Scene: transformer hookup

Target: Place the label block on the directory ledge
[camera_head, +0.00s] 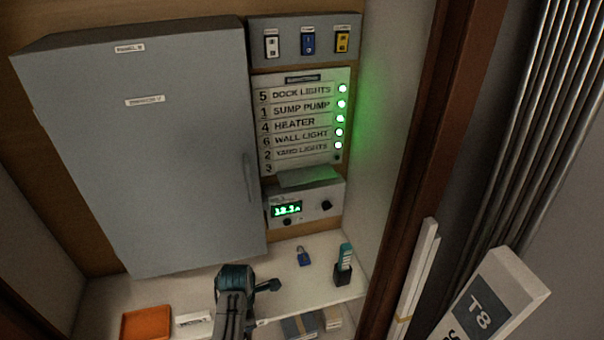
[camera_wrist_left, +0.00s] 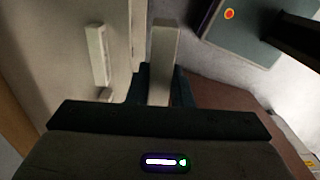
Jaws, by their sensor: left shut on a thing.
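My left gripper (camera_head: 248,285) is low in the head view, above the shelf. In the left wrist view a pale narrow block (camera_wrist_left: 162,65), likely the label block, is held between its dark fingers. In the head view the gripper hides this block. The directory (camera_head: 300,125) is on the back wall, with several labelled rows; the bottom row, numbered 3, carries no readable name. A pale, greenish slanted surface (camera_head: 308,177), possibly the ledge, sits below it. My right gripper is not in view.
A white block (camera_head: 193,319) and an orange tray (camera_head: 146,324) lie on the shelf at left. A blue padlock (camera_head: 303,256) and a dark holder (camera_head: 343,274) stand at right. A meter box (camera_head: 305,205) is under the directory. A grey cabinet door (camera_head: 150,150) is left.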

